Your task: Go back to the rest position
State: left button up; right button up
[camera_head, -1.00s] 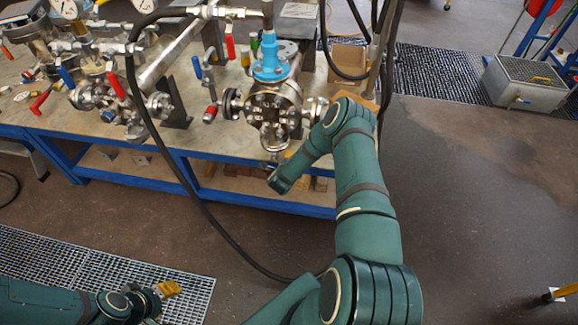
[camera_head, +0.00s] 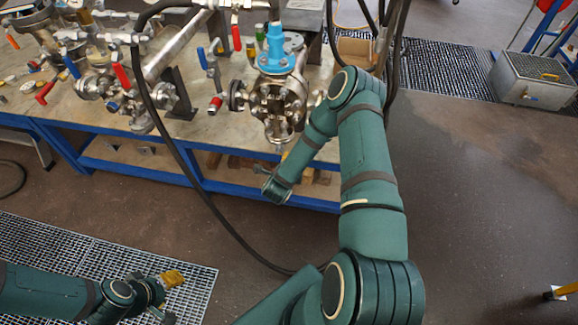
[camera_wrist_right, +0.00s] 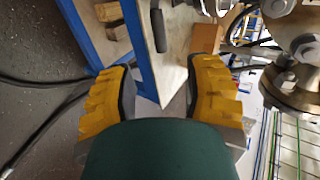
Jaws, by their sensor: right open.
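My right arm (camera_head: 367,155) rises from the bottom centre in the head view, bends at the elbow, and its forearm points down and left in front of the bench. Its gripper shows in the right wrist view (camera_wrist_right: 160,74) with two yellow-padded fingers wide apart and nothing between them. In the head view this gripper is hard to make out at the end of the dark green wrist. My left gripper (camera_head: 172,297) is low at the left over the floor grating; a yellow finger pad shows, but its opening is unclear.
The workbench (camera_head: 225,188) with a blue frame carries a flanged vessel (camera_head: 272,100) with a blue top, close to my right forearm. More valves and pipework stand at its left. A black hose (camera_head: 205,205) hangs before the bench.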

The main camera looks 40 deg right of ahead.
dwell(0.4)
jog(key=s+a+r+n+y+b, duration=0.1)
jog(key=s+a+n+y, duration=0.2)
jog(key=a+n+y, duration=1.05)
jog(key=s+a+r+n+g+h, duration=0.1)
jog(key=s+a+n+g, duration=0.4)
jog(key=s+a+n, duration=0.6)
jog(key=a+r+n, duration=0.1)
jog(key=a, duration=0.3)
jog(key=shift+s+r+b, duration=0.2)
jog(key=shift+s+b, duration=0.1)
jog(key=shift+s, duration=0.05)
jog(key=shift+w+n, duration=0.15)
jog(key=shift+n, duration=0.1)
